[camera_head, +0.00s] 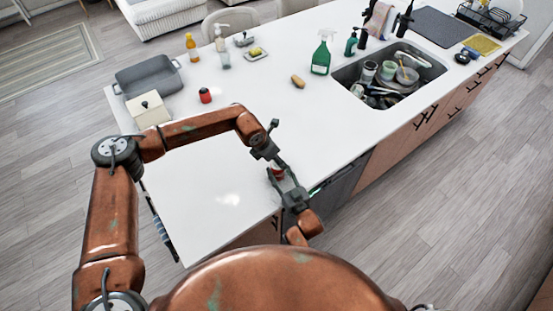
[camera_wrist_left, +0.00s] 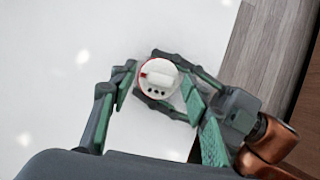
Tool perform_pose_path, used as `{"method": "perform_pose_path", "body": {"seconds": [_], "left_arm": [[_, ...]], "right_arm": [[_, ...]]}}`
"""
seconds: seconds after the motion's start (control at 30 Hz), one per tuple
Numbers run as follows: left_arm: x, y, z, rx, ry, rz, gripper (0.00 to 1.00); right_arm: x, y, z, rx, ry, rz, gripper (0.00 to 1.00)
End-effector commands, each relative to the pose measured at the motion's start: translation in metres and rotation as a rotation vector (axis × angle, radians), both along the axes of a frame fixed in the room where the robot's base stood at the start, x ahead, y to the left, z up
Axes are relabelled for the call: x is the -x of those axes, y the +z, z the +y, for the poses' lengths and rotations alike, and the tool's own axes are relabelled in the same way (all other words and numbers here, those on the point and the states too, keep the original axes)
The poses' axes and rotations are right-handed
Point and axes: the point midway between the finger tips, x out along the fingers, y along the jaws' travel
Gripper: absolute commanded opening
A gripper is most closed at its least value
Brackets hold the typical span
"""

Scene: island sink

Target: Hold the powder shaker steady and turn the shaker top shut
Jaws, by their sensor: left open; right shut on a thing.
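The powder shaker (camera_head: 277,172) is held at the near right edge of the white counter, partly hidden by my grippers. In the left wrist view its round white top (camera_wrist_left: 157,78) has a red rim, a slot and several dark holes, seen from above. My right gripper (camera_head: 280,179) comes in from the right and is shut on the shaker's body. My left gripper (camera_head: 268,155) is above the shaker, pointing down. In the left wrist view its fingers are open on either side of the top. I cannot tell whether they touch it.
A green spray bottle (camera_head: 320,57) stands before the sink (camera_head: 398,78), which holds dishes. The near left counter is clear.

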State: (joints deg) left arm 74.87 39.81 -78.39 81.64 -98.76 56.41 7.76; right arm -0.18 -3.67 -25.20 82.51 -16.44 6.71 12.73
Motion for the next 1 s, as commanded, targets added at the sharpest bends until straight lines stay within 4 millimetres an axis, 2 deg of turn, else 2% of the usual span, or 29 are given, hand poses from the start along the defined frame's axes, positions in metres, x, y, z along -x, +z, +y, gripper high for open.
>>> {"method": "perform_pose_path", "body": {"seconds": [0.1,0.7,1.0], "left_arm": [[0.0002,0.0001,-0.0001,0.0,0.0,0.0,0.43],[-0.0002,0.0006,0.0004,0.0,0.0,0.0,0.01],[-0.0008,0.0008,0.0006,0.0,-0.034,0.0,0.01]], "right_arm": [[0.0,-0.0003,-0.0001,0.0,0.0,0.0,0.11],[0.0,-0.0002,0.0001,0.0,0.0,0.0,0.11],[0.0001,-0.0003,0.0,0.0,0.0,0.0,0.11]]}}
